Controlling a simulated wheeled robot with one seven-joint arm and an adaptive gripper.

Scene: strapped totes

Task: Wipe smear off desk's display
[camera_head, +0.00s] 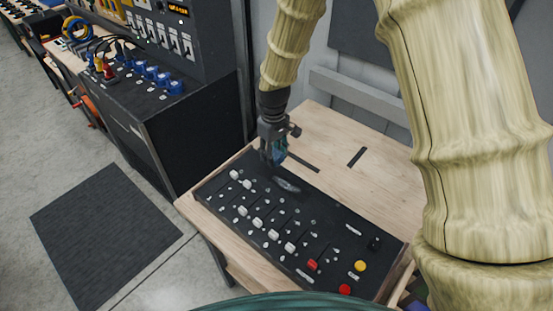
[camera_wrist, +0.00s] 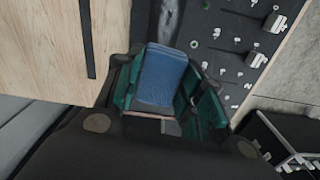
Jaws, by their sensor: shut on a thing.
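My gripper (camera_head: 273,155) points down above the back left part of the desk's black control panel (camera_head: 325,227). It is shut on a blue block, seemingly a sponge (camera_wrist: 160,76), which sits between the green finger pads in the wrist view. In the head view the block is mostly hidden by the fingers. A pale grey oval smear (camera_head: 287,184) lies on the dark panel surface, just right of and below the fingertips. Part of the smear also shows at the top of the wrist view (camera_wrist: 168,18). I cannot tell whether the block touches the panel.
The panel carries white switches (camera_head: 257,223), red buttons (camera_head: 345,289) and a yellow button (camera_head: 360,266). Bare wood of the desk (camera_head: 345,130) lies behind it. A tall black console (camera_head: 195,130) with blue connectors stands at the left. A dark mat (camera_head: 105,240) lies on the floor.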

